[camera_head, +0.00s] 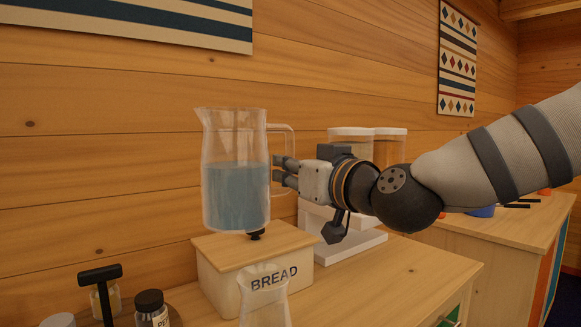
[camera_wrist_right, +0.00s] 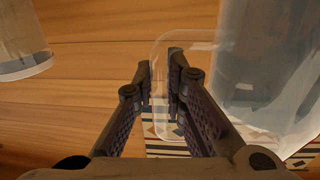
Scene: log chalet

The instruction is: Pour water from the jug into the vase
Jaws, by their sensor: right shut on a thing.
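In the right wrist view the gripper's fingers (camera_wrist_right: 172,95) close around the clear handle, and the jug's body (camera_wrist_right: 268,75) fills the right side. A clear vase (camera_head: 264,295) stands at the bottom of the head view, below the jug and slightly right; its lower part is cut off. My left gripper is not in view.
A wooden-lidded bread box (camera_head: 225,272) stands behind the vase. A white machine with clear containers (camera_head: 352,145) is behind my right gripper. A dark-capped pepper jar (camera_head: 151,308) and a black T-shaped handle (camera_head: 101,277) are at lower left. Bare counter (camera_head: 405,275) lies to the right.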

